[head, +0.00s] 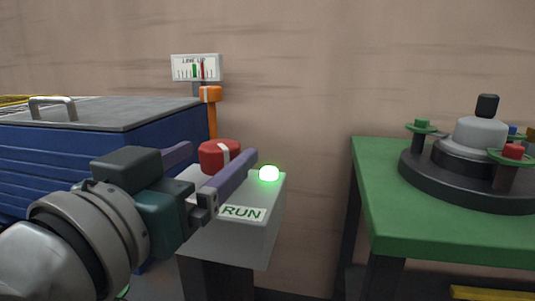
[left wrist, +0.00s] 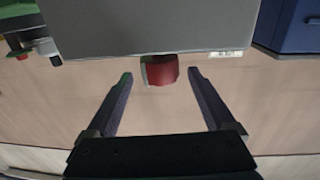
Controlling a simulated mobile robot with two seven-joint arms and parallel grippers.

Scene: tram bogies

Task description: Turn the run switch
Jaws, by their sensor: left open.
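The run switch (head: 219,154) is a red round knob with a white stripe, on top of a grey box (head: 222,245) with a RUN label (head: 242,212). A green lamp (head: 269,173) glows on the box beside it. My left gripper (head: 222,151) is open, its two purple fingers reaching to the knob, the near one hiding its lower part. In the left wrist view the knob (left wrist: 160,70) shows between the fingertips of the gripper (left wrist: 160,75), with a gap on each side. I cannot tell how deep it sits between them. My right gripper is not in view.
A blue cabinet (head: 60,155) with a grey lid and handle stands at the left. Behind the box, an orange post (head: 211,115) stands near a gauge sign (head: 196,68). A green table (head: 385,205) with a dark round fixture (head: 470,175) is at the right.

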